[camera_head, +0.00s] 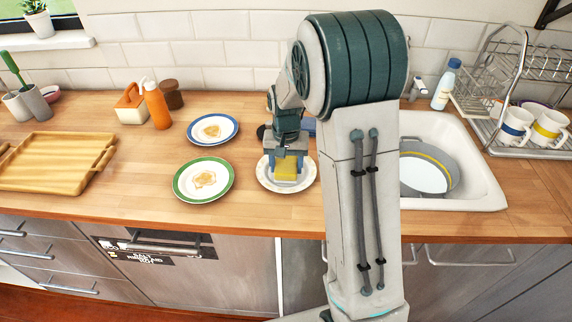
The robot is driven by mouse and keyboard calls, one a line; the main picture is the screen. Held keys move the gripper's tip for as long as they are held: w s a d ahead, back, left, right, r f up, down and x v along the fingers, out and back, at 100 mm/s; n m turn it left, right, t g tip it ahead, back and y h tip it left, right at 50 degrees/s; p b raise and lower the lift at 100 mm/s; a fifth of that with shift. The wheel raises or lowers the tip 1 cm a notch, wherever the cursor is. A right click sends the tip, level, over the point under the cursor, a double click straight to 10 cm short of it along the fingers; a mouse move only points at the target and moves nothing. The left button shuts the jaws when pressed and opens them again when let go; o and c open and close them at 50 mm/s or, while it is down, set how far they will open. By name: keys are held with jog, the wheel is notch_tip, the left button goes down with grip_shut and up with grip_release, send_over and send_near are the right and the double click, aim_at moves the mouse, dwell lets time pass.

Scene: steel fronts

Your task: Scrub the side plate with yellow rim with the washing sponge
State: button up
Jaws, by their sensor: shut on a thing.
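My gripper (287,158) points down over the counter and is shut on the yellow washing sponge (286,171). The sponge is at the middle of a small pale plate (306,183), seemingly touching it. This plate's rim looks cream with small faint marks; I cannot clearly make out a yellow band. The gripper and sponge hide the plate's centre, so any stain there is hard to see.
A green-rimmed plate (181,185) and a blue-rimmed plate (232,126), both with brownish stains, lie to the left. A round grey basin with a yellow ring (446,157) sits in the sink (482,187). A wooden tray (40,177), orange bottle (156,106) and dish rack (497,75) stand around.

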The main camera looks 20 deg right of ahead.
aim_at(285, 174)
jog(key=shift+s+a+f+b, duration=0.15)
jog(key=shift+s+a+b, duration=0.15)
jog(key=shift+s, duration=0.65)
jog(key=shift+s+a+f+b, duration=0.15)
jog(key=shift+s+a, duration=0.1)
jog(key=shift+s, duration=0.65)
jog(key=shift+s+r, duration=0.1)
jog(key=shift+w+d+r+p, duration=0.2)
jog(key=shift+w+d, duration=0.1)
jog(key=shift+w, duration=0.7)
jog(key=shift+w+d+r+p, duration=0.1)
jog(key=shift+w+d+p, duration=0.15)
jog(key=shift+w, duration=0.75)
jog(key=shift+f, duration=0.15)
jog(key=shift+s+f, duration=0.1)
jog(key=shift+s, duration=0.05)
jog(key=shift+s+a+b, duration=0.2)
jog(key=shift+s+b, duration=0.15)
jog(key=shift+s, duration=0.25)
jog(key=shift+s+a, duration=0.2)
jog(key=shift+s, duration=0.35)
jog(key=shift+s+a, duration=0.2)
jog(key=shift+s, duration=0.3)
